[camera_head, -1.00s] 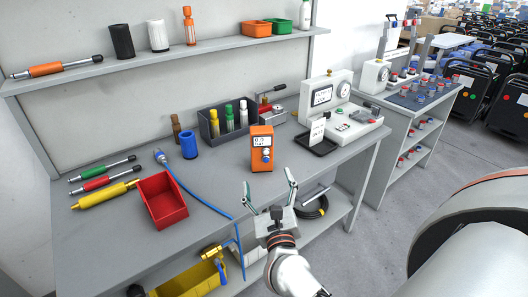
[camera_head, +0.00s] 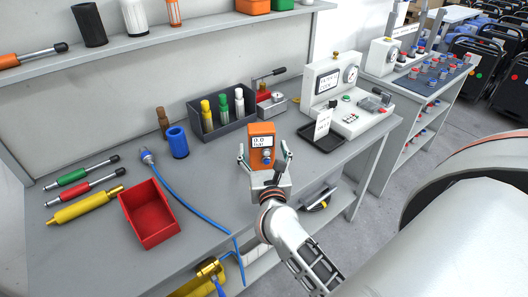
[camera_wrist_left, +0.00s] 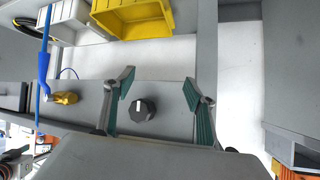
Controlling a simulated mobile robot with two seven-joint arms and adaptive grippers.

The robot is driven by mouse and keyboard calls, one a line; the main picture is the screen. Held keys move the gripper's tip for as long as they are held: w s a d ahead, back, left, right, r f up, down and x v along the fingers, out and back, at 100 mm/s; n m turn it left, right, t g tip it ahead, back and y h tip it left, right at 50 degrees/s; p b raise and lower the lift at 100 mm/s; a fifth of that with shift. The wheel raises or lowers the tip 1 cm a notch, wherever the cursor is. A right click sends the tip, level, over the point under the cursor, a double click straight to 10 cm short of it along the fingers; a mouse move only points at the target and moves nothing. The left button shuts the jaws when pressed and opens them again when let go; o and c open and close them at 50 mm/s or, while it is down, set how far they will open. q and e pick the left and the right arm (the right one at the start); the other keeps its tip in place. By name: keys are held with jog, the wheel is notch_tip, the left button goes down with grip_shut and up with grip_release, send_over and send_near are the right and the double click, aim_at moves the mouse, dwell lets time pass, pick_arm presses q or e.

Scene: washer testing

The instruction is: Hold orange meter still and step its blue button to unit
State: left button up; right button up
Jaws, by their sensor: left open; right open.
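The orange meter (camera_head: 261,131) stands upright on the workbench in the head view. Its small screen reads 0.0 bar, and its blue button (camera_head: 266,155) is below the screen. My right gripper (camera_head: 264,156) is open, with one finger on each side of the meter. I cannot tell whether the fingers touch it. The gripper's body hides the meter's lower front. My left gripper (camera_wrist_left: 160,90) shows only in the left wrist view. It is open and empty, with a dark round knob (camera_wrist_left: 143,110) seen between its fingers.
A red bin (camera_head: 150,214) and a blue hose (camera_head: 190,200) lie left of the meter. A grey holder with bottles (camera_head: 224,136) stands behind it. A black tray with a card (camera_head: 322,140) and a white test unit (camera_head: 352,118) stand right. A yellow bin (camera_wrist_left: 160,22) shows in the left wrist view.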

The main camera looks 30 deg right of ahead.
pick_arm(q)
jog(key=shift+r, duration=0.35)
pick_arm(e)
jog(key=shift+x, duration=2.65)
jog(key=c, duration=1.8)
pick_arm(q)
jog(key=shift+w, duration=0.1)
grip_shut()
